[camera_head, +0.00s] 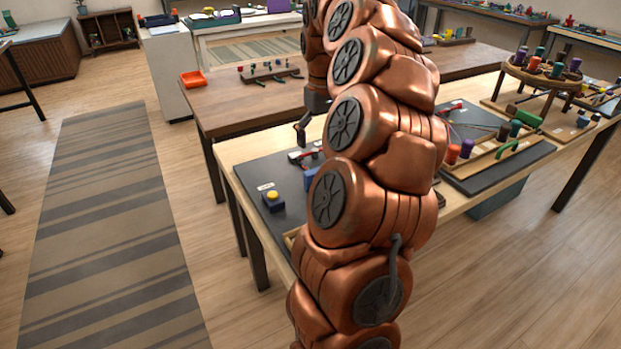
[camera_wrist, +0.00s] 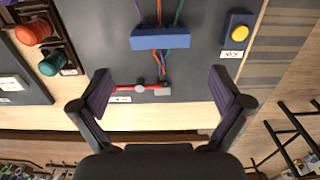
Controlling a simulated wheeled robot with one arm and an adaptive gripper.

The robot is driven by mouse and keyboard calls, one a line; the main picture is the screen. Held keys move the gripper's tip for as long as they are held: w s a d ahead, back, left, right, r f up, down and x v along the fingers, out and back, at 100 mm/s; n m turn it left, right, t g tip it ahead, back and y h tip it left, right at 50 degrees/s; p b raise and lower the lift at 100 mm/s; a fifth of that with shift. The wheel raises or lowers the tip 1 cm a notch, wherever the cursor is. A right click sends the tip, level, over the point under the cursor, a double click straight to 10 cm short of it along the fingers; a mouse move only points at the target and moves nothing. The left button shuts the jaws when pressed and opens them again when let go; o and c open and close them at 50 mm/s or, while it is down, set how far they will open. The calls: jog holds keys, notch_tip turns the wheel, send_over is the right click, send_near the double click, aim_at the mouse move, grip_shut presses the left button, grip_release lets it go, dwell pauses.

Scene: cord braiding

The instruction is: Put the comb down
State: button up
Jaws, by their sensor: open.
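A blue block (camera_wrist: 160,39), which looks like the comb, lies on the dark mat (camera_wrist: 200,60). Purple, orange and teal cords (camera_wrist: 159,12) run into its far side, and a short twisted length leaves its near side. That length leads to a red bar clamp with a grey knob (camera_wrist: 140,87). My gripper (camera_wrist: 160,91) is open and empty, its fingers spread either side of the clamp; the blue block is beyond the fingertips, apart from them. In the head view my arm hides much of the mat; part of the blue block (camera_head: 311,178) shows beside it.
A blue box with a yellow button (camera_wrist: 238,33) stands right of the block, near the mat's edge. Red (camera_wrist: 35,31) and teal (camera_wrist: 55,62) spools stand in a rack at left. The bare table edge (camera_wrist: 190,113) lies on the near side. An orange tray (camera_head: 193,78) sits on another table.

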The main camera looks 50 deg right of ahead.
jog(key=s+a+f+n, duration=0.1)
jog(key=s+a+n, duration=0.1)
jog(key=a, duration=0.9)
jog(key=s+a+f+n, duration=0.1)
jog(key=a+n, duration=0.1)
jog(key=a, duration=0.9)
jog(key=s+a+f+g, duration=0.1)
jog(key=s+a+f, duration=0.3)
jog(key=s, duration=0.5)
jog(key=s+a+f+g, duration=0.1)
jog(key=s+a+f, duration=0.3)
jog(key=s+a, duration=0.4)
jog(key=shift+s+f, duration=0.3)
jog(key=shift+s, duration=0.75)
jog(key=shift+a, duration=0.1)
